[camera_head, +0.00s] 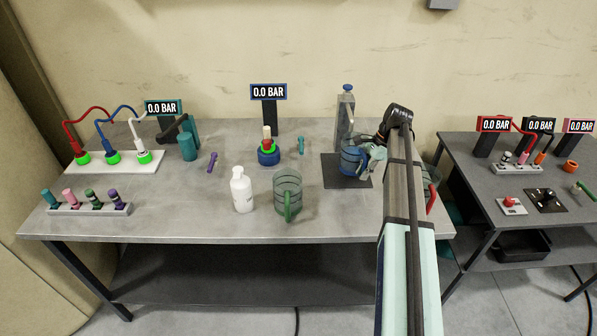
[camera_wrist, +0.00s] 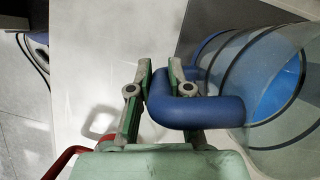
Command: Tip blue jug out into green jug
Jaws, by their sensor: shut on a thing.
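The blue jug (camera_head: 351,161) stands upright on a dark square mat, just in front of a grey dispenser column. In the wrist view its clear wall and blue handle (camera_wrist: 210,112) fill the right side. My gripper (camera_wrist: 160,80) is shut on the blue handle, one finger on each side of the bar. In the head view my gripper (camera_head: 374,153) is at the jug's right side. Bright blue shows inside the jug; I cannot tell whether it is liquid or the base. The green jug (camera_head: 288,187), clear with a green handle towards the front, stands upright to the left.
A white bottle (camera_head: 242,190) stands just left of the green jug. The dispenser column (camera_head: 345,122) rises behind the blue jug. A red-handled jug (camera_head: 432,197) is partly hidden behind my arm. A blue-based fitting (camera_head: 268,155) stands behind the green jug.

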